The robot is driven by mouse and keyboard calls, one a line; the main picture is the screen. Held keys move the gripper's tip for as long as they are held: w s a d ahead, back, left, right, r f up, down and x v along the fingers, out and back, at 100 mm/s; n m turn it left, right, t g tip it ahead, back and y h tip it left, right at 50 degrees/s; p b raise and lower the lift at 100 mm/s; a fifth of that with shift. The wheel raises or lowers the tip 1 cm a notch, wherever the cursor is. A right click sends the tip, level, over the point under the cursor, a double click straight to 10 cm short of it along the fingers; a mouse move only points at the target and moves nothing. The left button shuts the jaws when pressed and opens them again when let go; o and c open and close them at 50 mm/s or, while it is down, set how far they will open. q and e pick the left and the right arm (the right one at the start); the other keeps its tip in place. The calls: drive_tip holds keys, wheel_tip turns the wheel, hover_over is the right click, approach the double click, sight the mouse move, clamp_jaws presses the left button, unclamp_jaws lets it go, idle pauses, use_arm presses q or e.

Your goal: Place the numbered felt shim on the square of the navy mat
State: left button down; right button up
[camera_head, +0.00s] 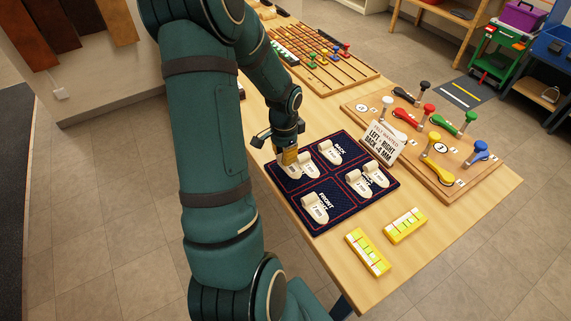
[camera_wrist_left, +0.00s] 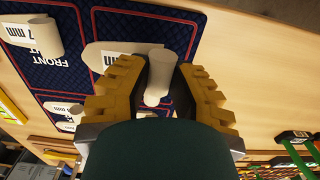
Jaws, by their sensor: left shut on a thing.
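The navy mat (camera_head: 343,203) with red-outlined squares lies on the wooden table. Its printed words include BACK and FRONT. My left gripper (camera_head: 289,158) is low over its far left part, shut on a white felt shim (camera_head: 293,172). In the left wrist view my left gripper (camera_wrist_left: 158,85) has the shim's rolled grip (camera_wrist_left: 160,72) between its yellow fingers. The shim's flat, numbered end lies over the mat; whether it touches is unclear, and its number is partly hidden. Other shims stand on the mat: one front (camera_head: 315,208), one back (camera_head: 330,152), two at right (camera_head: 360,183). My right gripper is not in view.
A sign (camera_head: 382,144) reading LEFT : RIGHT, BACK 4 MM stands beyond the mat. A wooden board (camera_head: 440,180) with coloured tools is at right. Two yellow blocks (camera_head: 367,252) (camera_head: 405,225) lie near the front edge. A rack (camera_head: 325,62) with coloured pegs is behind.

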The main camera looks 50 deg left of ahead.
use_arm(q)
drive_tip(key=shift+f+b, duration=0.35)
drive_tip(key=shift+f, duration=1.65)
drive_tip(key=shift+f, duration=0.15)
drive_tip(key=c, duration=0.9)
unclamp_jaws()
drive_tip(key=shift+r, duration=0.45)
wheel_tip(320, 180, up, 12)
drive_tip(key=shift+f+p, duration=0.2)
drive_tip(key=shift+p, duration=0.9)
